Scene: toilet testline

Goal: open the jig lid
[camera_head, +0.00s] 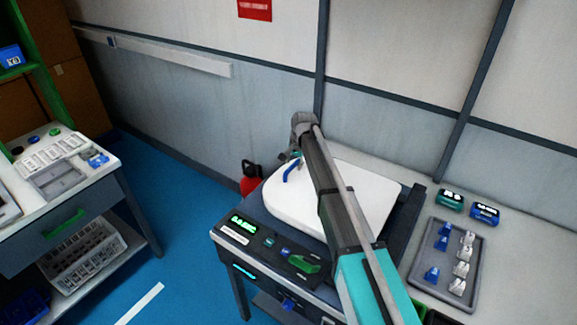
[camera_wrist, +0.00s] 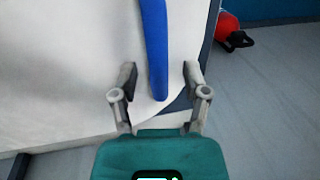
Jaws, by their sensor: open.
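The jig lid (camera_head: 375,195) is a large white rounded panel that appears to lie flat on the dark jig bench. Its blue handle (camera_head: 291,171) stands at the lid's far left edge. In the wrist view the handle (camera_wrist: 153,40) is a long blue bar coming down from the top, over the white lid (camera_wrist: 60,80). My gripper (camera_wrist: 160,77) is open, with one finger on each side of the handle's end. No finger visibly touches it. In the head view my gripper (camera_head: 296,152) is just above the handle, partly hidden by my arm.
A control panel (camera_head: 265,250) with a green display and buttons is at the bench front. A grey tray (camera_head: 447,262) of blue and white parts lies right. A red extinguisher (camera_head: 250,180) stands behind the bench, near the wall. Blue floor separates another table (camera_head: 125,175) at left.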

